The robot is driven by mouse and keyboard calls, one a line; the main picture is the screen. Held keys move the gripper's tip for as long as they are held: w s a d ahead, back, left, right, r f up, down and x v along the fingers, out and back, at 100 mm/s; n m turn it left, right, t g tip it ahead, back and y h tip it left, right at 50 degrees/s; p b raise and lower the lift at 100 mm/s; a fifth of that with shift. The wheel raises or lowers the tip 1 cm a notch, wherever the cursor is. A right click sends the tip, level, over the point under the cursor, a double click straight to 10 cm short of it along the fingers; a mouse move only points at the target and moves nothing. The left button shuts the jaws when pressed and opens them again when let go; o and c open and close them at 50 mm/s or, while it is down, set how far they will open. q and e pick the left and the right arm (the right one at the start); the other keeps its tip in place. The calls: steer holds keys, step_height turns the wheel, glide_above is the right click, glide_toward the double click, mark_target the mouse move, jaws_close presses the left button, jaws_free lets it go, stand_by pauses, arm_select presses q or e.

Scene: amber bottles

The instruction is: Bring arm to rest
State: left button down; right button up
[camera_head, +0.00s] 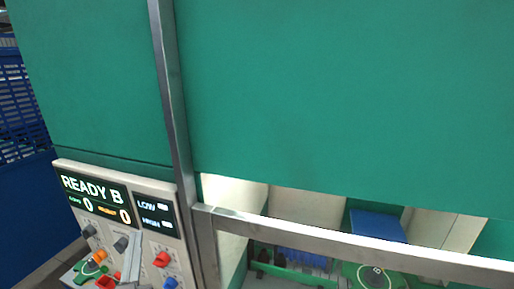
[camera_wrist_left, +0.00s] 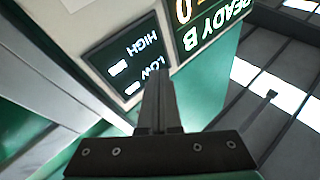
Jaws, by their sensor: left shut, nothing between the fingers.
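My left gripper (camera_wrist_left: 155,105) shows in the left wrist view with its dark fingers together and nothing between them. Its fingertips point toward a control panel (camera_wrist_left: 130,65), which appears upside down there with its LOW and HIGH lights. I cannot tell whether the fingertips touch the panel. In the head view the panel (camera_head: 118,181) stands at the lower left and its screen reads READY B. A grey shape low in front of its knobs is too unclear to name. My right gripper is in neither view. No amber bottle can be made out.
A large green cabinet front (camera_head: 330,95) fills most of the head view, with a metal frame bar (camera_head: 350,243) across its opening. Inside are a blue block (camera_head: 377,226) and a green round fixture (camera_head: 374,277). Blue crates (camera_head: 22,120) stand at far left.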

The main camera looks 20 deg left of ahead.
arm_select(q)
steer(key=d+r+n+t+h+p, duration=0.1)
steer(key=d+r+n+t, duration=0.3)
steer(key=r, duration=1.2)
steer(key=s+d+r+m+t+h, duration=0.2)
steer(key=s+d+r+m+h, duration=0.2)
steer(key=d+r+h, duration=0.2)
steer(key=s+d+r+m+t+h+p, duration=0.1)
steer(key=s+d+r+m+h, duration=0.3)
steer(key=r, duration=0.5)
steer(key=s+d+t+h, duration=0.1)
steer(key=d+h, duration=0.1)
steer(key=shift+d+r+m+t+h, duration=0.25)
steer(key=shift+r+m+t+h, duration=0.05)
steer(key=shift+r+m+t, duration=0.1)
